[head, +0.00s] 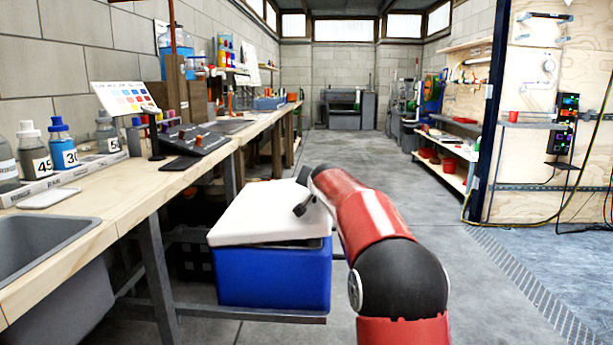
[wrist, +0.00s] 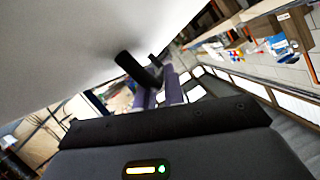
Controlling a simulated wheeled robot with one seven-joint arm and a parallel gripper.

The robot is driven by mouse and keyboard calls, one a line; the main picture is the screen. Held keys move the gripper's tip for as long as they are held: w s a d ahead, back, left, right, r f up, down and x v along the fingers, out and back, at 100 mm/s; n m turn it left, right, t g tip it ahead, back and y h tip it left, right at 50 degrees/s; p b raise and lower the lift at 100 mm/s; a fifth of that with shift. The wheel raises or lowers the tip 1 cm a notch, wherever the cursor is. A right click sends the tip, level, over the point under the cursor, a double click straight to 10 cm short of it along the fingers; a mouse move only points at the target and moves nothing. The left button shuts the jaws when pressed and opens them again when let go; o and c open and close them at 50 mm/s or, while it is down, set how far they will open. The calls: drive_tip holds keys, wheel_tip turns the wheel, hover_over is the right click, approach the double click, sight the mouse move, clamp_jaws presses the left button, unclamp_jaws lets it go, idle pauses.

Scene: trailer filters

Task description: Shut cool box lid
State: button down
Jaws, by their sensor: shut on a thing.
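The cool box (head: 270,275) has a blue body and a white lid (head: 262,210). It stands on a low grey shelf beside the workbench. The lid lies over the body slightly askew, with a dark gap under its edge at the right front. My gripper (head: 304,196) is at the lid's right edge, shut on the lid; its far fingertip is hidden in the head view. In the wrist view the pale lid (wrist: 60,45) fills the upper left, and the dark fingers of my gripper (wrist: 148,72) meet its edge.
The workbench (head: 120,205) runs along the left, with a sink (head: 45,240), several bottles and a dark control panel (head: 190,140). A dark crate (head: 192,255) sits left of the cool box. The concrete floor (head: 350,160) ahead and to the right is clear.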

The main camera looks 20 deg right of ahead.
drive_tip(key=shift+m+y, duration=0.3)
drive_tip(key=shift+m, duration=0.3)
drive_tip(key=f, duration=0.2)
drive_tip(key=d+f+b, duration=0.1)
drive_tip(key=shift+s+d+f+b, duration=0.2)
drive_tip(key=shift+f+b, duration=0.1)
drive_tip(key=shift+f, duration=0.4)
drive_tip(key=shift+f, duration=0.1)
drive_tip(key=c, duration=1.5)
unclamp_jaws()
drive_tip(key=v, duration=0.6)
drive_tip(key=shift+s+b, duration=0.35)
drive_tip(key=shift+s+a+r, duration=0.15)
drive_tip(key=shift+s+r, duration=0.1)
drive_tip(key=shift+s, duration=0.35)
